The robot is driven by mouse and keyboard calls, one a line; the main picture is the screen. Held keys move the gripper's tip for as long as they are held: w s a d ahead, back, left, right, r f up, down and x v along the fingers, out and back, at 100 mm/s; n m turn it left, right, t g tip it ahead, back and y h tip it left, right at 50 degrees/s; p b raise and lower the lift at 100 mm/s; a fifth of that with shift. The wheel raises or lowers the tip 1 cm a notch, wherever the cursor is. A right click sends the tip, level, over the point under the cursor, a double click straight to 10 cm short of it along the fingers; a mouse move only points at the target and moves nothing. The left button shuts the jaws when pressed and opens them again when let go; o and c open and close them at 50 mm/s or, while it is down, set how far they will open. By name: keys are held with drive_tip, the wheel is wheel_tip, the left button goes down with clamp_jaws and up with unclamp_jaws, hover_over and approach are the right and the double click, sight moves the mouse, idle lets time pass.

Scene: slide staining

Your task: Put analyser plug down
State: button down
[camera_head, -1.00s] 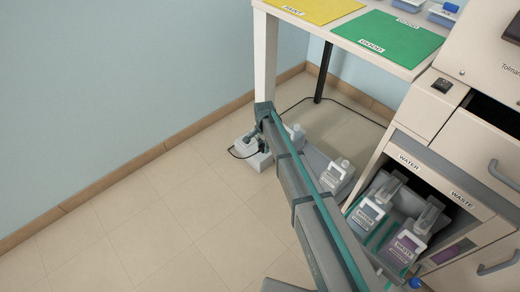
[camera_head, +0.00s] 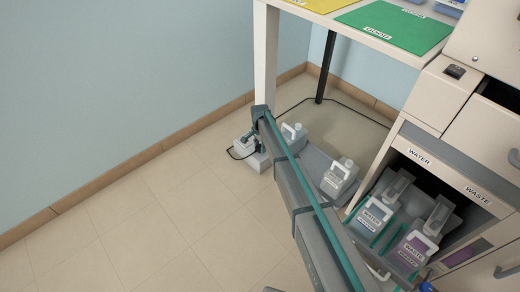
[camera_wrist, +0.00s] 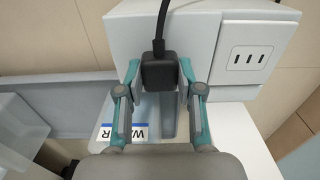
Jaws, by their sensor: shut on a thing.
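The black analyser plug (camera_wrist: 159,72) is between my gripper's fingertips (camera_wrist: 159,75) in the wrist view, with its black cable (camera_wrist: 159,25) running up and away. My gripper is shut on the plug. A white outlet box (camera_wrist: 245,60) with a three-slot socket face is just beyond and to the right; I cannot tell whether the plug touches it. In the head view, my gripper (camera_head: 257,140) is low by the white outlet box (camera_head: 255,160) on the floor; the plug is too small to make out there.
The analyser cabinet (camera_head: 430,100) with water and waste bottles (camera_head: 412,250) is at right. A cable (camera_head: 350,103) trails along the floor. Floor at left is clear.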

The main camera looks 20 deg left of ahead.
sight(260, 147)
drive_tip(key=shift+r, duration=0.1)
drive_tip(key=shift+f+p, duration=0.35)
drive_tip(key=shift+f, duration=0.2)
drive_tip(key=c, duration=0.7)
unclamp_jaws()
drive_tip(key=shift+c, duration=0.2)
drive_tip(key=shift+r+b, duration=0.3)
drive_tip(key=shift+r, duration=0.1)
wheel_tip(260, 147, up, 12)
drive_tip(key=p, duration=0.5)
drive_tip(key=shift+r, duration=0.2)
